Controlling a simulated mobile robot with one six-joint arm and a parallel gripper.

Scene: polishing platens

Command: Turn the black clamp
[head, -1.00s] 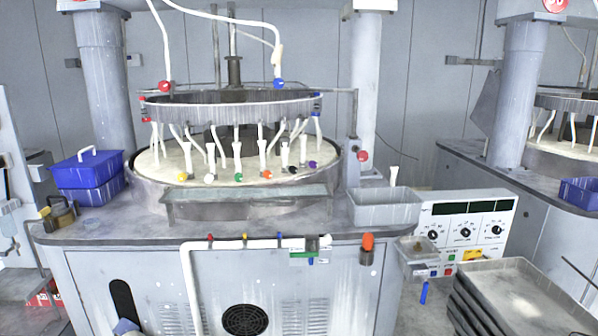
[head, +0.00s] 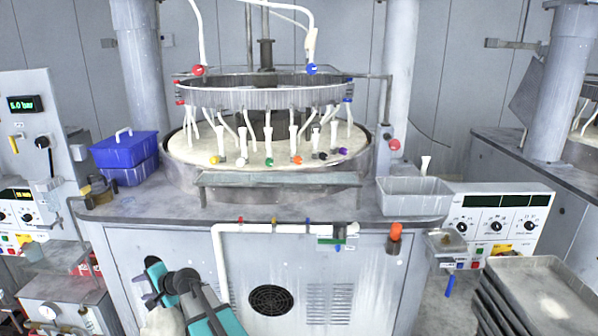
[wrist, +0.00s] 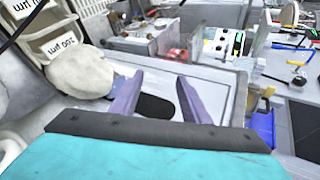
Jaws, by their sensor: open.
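The small black clamp (head: 320,155) sits on a white tube at the front of the round polishing platen in the head view, between an orange clamp (head: 296,159) and a purple clamp (head: 343,151). I cannot make out its exact turn at this size. My teal arm shows at the bottom left of the head view, in front of the cabinet and well away from the clamp. In the wrist view my gripper (wrist: 155,95) has its two purple-grey fingers spread with nothing between them. The black clamp is not recognisable in the wrist view.
A metal tray (head: 280,181) stands before the platen (head: 178,160). A grey bin (head: 415,203) is at its right and blue boxes (head: 125,158) at its left. A white pipe (head: 218,260) runs down the cabinet front. Stacked trays (head: 545,290) stand at lower right.

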